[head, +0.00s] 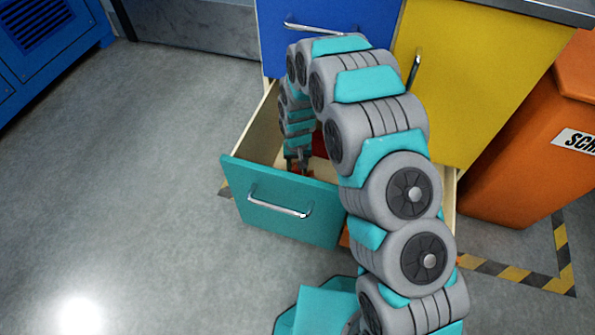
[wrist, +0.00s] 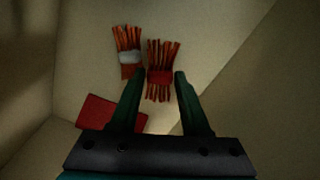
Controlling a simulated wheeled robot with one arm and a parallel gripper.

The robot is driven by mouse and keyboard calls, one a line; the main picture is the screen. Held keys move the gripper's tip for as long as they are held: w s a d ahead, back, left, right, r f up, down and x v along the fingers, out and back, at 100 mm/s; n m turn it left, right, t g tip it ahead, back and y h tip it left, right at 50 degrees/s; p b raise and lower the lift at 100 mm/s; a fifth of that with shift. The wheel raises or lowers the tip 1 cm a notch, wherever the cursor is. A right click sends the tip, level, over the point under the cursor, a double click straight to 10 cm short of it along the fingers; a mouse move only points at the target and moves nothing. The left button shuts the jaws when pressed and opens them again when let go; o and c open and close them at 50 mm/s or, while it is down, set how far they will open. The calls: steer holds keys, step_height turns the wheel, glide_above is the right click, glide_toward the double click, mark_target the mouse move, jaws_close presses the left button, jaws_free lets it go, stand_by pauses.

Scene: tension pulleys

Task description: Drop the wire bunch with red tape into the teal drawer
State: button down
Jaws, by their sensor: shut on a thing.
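The teal drawer (head: 310,227) is pulled open below the blue drawer in the head view. My gripper (head: 299,163) points down inside it, partly hidden by my arm. In the wrist view my gripper (wrist: 161,77) is shut on the wire bunch with red tape (wrist: 160,90), its orange-brown strands showing above and below the tape. The drawer's pale inside (wrist: 225,60) surrounds it. I cannot tell whether the bunch touches the drawer bottom.
A wire bunch with white tape (wrist: 128,58) is just left of the held bunch. A flat red piece (wrist: 97,111) lies in the drawer. A blue drawer (head: 345,14), yellow cabinet (head: 470,80) and orange bin (head: 510,180) stand around. The floor at left is clear.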

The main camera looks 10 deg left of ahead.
mark_target(298, 172)
steer(key=shift+f, duration=0.7)
steer(key=shift+f, duration=0.1)
steer(key=shift+f, duration=0.55)
steer(key=c, duration=0.8)
jaws_free()
steer(key=shift+s, duration=0.1)
steer(key=shift+c, duration=0.2)
steer(key=o, duration=0.5)
steer(key=shift+s+d+f, duration=0.1)
steer(key=shift+f, duration=0.05)
steer(key=shift+c, duration=0.2)
steer(key=shift+f, duration=0.1)
steer(key=shift+s, duration=0.1)
steer(key=shift+d, duration=0.1)
step_height(298, 172, up, 14)
steer(key=p, duration=0.1)
steer(key=shift+w, duration=0.3)
